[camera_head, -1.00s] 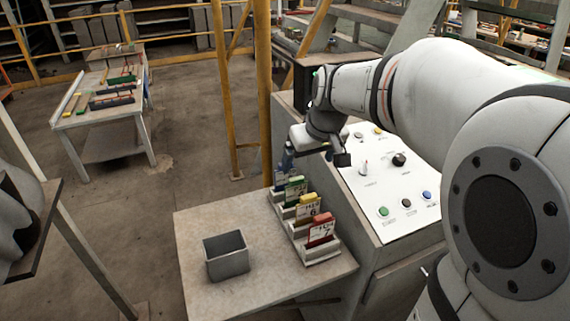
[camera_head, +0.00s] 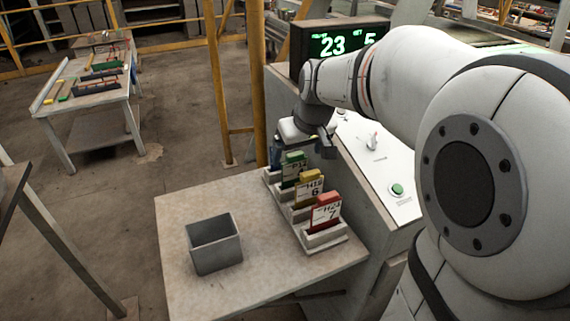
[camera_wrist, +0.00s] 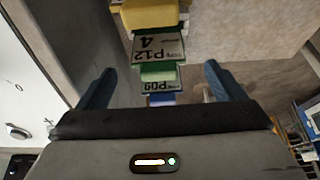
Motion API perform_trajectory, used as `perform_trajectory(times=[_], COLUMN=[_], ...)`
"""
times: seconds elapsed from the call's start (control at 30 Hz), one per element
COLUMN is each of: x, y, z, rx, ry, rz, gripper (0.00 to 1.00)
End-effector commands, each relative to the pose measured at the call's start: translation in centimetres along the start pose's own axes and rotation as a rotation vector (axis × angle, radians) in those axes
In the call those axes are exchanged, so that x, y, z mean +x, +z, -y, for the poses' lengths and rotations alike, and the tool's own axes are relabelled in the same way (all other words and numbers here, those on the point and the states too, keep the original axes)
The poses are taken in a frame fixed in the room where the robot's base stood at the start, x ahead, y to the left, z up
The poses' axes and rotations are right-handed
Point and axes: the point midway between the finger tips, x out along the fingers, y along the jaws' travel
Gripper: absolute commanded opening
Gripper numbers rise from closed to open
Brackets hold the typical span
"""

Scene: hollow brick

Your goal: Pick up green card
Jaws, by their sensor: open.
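The green card (camera_head: 294,170) stands upright in the row of card holders on the table, with a white label reading P12 under its green top. In the wrist view the green card (camera_wrist: 158,70) lies between my two fingers, its label upside down. My gripper (camera_wrist: 157,80) is open, with one blue finger on each side of the card and nothing held. In the head view it hangs over the far end of the row. Whether the fingers are level with the card cannot be told.
A yellow card (camera_head: 310,187) and a red card (camera_head: 326,212) stand nearer in the row. A blue card (camera_wrist: 160,98) sits beyond the green one. A grey open bin (camera_head: 214,242) stands left on the table. A control panel (camera_head: 385,170) borders the row's right.

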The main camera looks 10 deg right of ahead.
Motion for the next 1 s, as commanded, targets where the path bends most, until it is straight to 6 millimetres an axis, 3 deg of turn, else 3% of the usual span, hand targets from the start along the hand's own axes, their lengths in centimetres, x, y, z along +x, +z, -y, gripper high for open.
perform_trajectory(times=[0.5,0.77,1.0], x=[6.3,6.6,6.5], y=[-0.3,-0.3,-0.3], z=[-0.3,-0.4,-0.4], rx=[0.008,0.008,0.009], ry=[0.002,0.003,0.003], rz=[0.003,0.001,0.001], gripper=[0.89,0.89,0.69])
